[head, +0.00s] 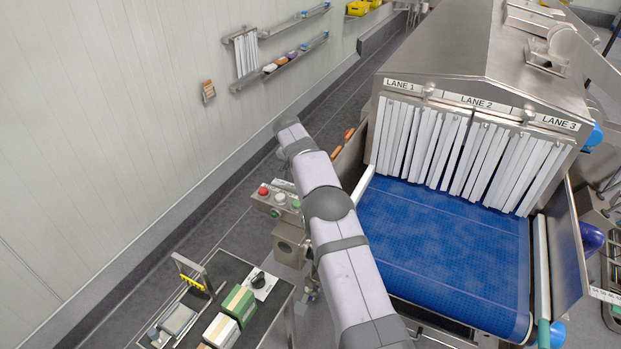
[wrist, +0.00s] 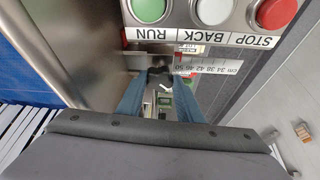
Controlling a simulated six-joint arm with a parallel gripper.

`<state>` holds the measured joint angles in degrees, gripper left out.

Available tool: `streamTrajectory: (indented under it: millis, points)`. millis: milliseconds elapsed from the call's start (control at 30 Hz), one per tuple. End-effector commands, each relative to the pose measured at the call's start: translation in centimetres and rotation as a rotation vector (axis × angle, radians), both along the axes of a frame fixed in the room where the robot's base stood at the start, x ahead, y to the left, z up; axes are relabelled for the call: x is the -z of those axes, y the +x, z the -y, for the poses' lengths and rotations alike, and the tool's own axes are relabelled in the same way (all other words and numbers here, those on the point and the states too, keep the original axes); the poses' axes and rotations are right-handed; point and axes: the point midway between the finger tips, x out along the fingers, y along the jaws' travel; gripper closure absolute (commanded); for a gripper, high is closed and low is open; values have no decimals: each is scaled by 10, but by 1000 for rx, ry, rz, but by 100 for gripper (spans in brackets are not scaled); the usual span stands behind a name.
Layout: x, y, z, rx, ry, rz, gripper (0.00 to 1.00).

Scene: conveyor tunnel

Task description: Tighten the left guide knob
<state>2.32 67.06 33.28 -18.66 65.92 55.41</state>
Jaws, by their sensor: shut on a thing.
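My gripper (wrist: 158,84) shows in the wrist view with its two blue fingers reaching up the picture. Their tips are closed on a small dark knob (wrist: 158,71), which I take to be the left guide knob. The fingers hide most of it, so its turn cannot be told. A scale marked in cm (wrist: 208,66) runs just right of the knob. In the head view my arm hides the knob and the fingertips.
A panel with RUN (wrist: 148,9), BACK (wrist: 212,10) and STOP (wrist: 275,13) buttons sits close above the fingers. The blue belt (head: 440,240) leads under white strip curtains (head: 435,150). A cart (head: 262,318) with boxes stands at the lower left.

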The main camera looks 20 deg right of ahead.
Motion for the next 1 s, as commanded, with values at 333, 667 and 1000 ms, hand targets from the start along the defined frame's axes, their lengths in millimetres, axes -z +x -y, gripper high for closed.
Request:
streamTrajectory:
  millis: [333,667,1000]
  points:
    - [-1,1,0,-1,-1,4,60]
    - [-2,0,-1,-2,0,3,60]
    - [-35,-8,-12,-2,-1,7,60]
